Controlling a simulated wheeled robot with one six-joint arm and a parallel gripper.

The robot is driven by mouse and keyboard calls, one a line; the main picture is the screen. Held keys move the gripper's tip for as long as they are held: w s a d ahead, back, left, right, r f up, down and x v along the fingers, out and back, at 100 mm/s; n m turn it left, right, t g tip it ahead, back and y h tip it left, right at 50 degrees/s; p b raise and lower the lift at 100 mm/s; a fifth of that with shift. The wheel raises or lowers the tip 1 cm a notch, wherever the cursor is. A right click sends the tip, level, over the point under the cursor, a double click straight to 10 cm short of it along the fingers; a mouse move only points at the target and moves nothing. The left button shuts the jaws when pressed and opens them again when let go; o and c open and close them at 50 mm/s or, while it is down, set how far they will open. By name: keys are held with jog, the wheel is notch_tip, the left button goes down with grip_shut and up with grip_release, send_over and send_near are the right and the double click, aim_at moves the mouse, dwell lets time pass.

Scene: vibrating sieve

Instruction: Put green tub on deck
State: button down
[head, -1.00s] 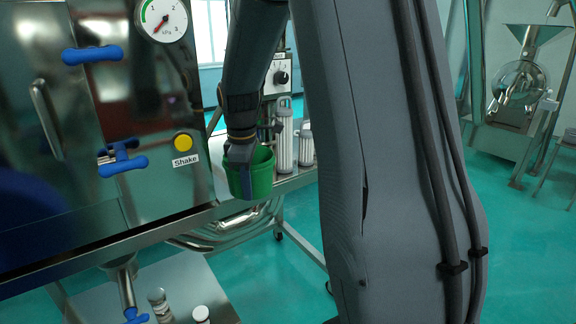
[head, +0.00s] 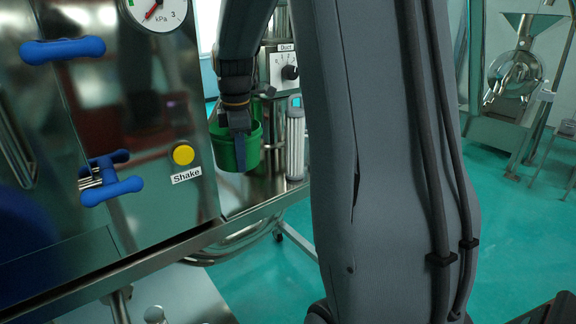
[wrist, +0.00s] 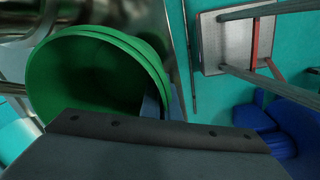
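The green tub (head: 248,147) is upright and empty-looking inside, beside the steel cabinet and over the steel deck (head: 243,196). I cannot tell whether its base touches the deck. My gripper (head: 239,150) reaches down at the tub's near wall, with a finger on the outside of it. In the wrist view the tub's open mouth (wrist: 90,72) fills the left, and a dark finger (wrist: 152,103) lies at its rim. My gripper looks shut on the tub's wall. The other finger is mostly hidden.
The steel cabinet carries a yellow Shake button (head: 183,155), blue handles (head: 62,50) and a gauge (head: 158,12). A white ribbed cylinder (head: 295,143) stands right of the tub, near the Duct control box (head: 283,68). Open green floor (head: 510,215) lies at the right.

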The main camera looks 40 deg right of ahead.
aim_at(244, 202)
jog(key=shift+w+f, duration=0.2)
jog(key=shift+f, duration=0.05)
notch_tip(244, 202, down, 9)
jog(key=p, duration=0.2)
jog(key=shift+f+p, duration=0.2)
jog(key=shift+p, duration=0.2)
jog(key=shift+f, duration=0.1)
jog(key=c, duration=2)
grip_release()
jog(key=r+b, duration=0.1)
jog(key=r, duration=0.3)
jog(key=r+b, duration=0.1)
jog(key=r, duration=0.3)
jog(key=r+b, duration=0.1)
jog(key=r, duration=0.3)
jog(key=shift+s+a+r, duration=0.1)
jog(key=shift+s+a, duration=0.05)
jog(key=shift+s, duration=0.2)
